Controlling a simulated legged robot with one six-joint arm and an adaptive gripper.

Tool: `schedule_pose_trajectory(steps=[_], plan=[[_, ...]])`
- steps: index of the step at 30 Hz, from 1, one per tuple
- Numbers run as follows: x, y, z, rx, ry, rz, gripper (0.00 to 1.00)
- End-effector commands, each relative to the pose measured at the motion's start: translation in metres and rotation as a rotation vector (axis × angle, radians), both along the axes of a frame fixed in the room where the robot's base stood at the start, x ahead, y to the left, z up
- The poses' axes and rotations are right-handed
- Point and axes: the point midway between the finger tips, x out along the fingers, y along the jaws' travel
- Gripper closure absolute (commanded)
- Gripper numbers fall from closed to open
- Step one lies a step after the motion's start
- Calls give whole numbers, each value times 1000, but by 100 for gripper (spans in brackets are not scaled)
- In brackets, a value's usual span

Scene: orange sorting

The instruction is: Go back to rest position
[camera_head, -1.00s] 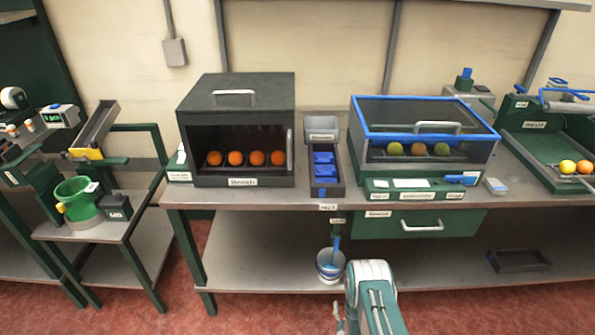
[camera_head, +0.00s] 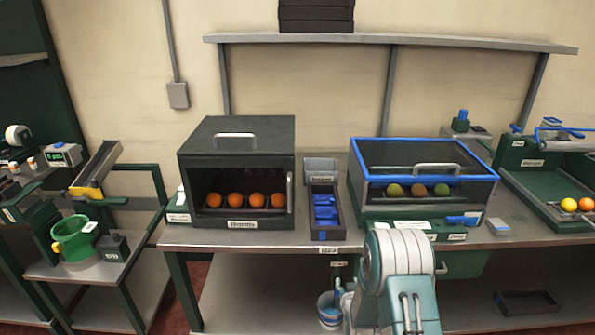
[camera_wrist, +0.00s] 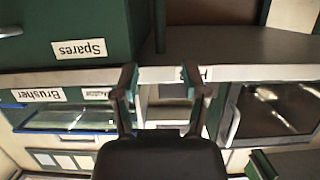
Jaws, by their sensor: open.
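My gripper (camera_wrist: 157,82) shows in the wrist view with its two fingers apart and nothing between them. It faces the grey bench edge, close to a green drawer front labelled Spares (camera_wrist: 78,49). The wrist picture appears upside down. In the head view my arm rises at the bottom, right of centre, in front of the bench; the gripper itself is hidden there.
A dark box (camera_head: 236,129) with several oranges (camera_head: 256,200) stands on the bench (camera_head: 260,240). Right of it are a narrow bin with blue pieces (camera_head: 324,212) and a blue-framed clear case (camera_head: 422,146). A green tray (camera_head: 545,190) sits farther right. A bucket (camera_head: 329,311) is below.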

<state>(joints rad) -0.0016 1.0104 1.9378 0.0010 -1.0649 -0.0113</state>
Motion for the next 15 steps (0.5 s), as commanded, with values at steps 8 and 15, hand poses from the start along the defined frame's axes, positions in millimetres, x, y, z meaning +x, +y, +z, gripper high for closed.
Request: schedule_pose_trajectory(steps=[8,15], plan=[[-2,0,97,2,116,-1,43],[-30,0,169,4,223,-2,43]])
